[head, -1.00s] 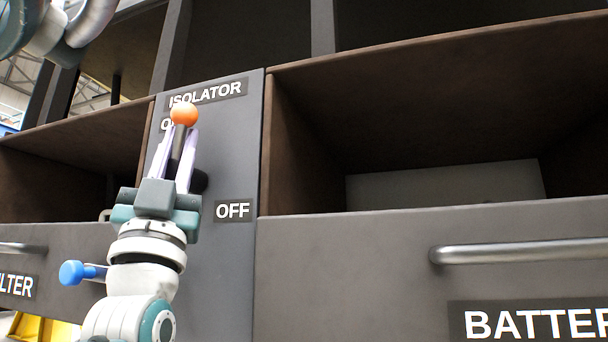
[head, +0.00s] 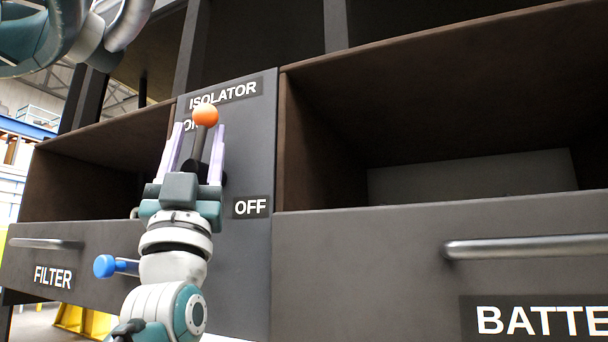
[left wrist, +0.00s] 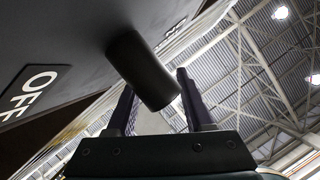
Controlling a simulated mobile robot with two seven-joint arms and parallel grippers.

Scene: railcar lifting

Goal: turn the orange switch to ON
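The orange switch knob (head: 205,115) tops a dark lever on the grey isolator panel (head: 245,140). The lever points up, tilted slightly right, beside the partly hidden ON label (head: 189,126). The OFF label (head: 250,207) is lower right; it also shows in the left wrist view (left wrist: 32,88). My left gripper (head: 196,148) is open, its pale fingers standing apart on either side of the lever, with gaps. In the left wrist view a black cylinder of the switch (left wrist: 142,70) lies ahead of the spread fingers. My right gripper is not in view.
An open compartment (head: 330,150) lies right of the panel above the battery drawer handle (head: 520,247). Another open compartment (head: 85,175) is on the left, above the filter drawer handle (head: 45,243). Compartment edges project near the panel.

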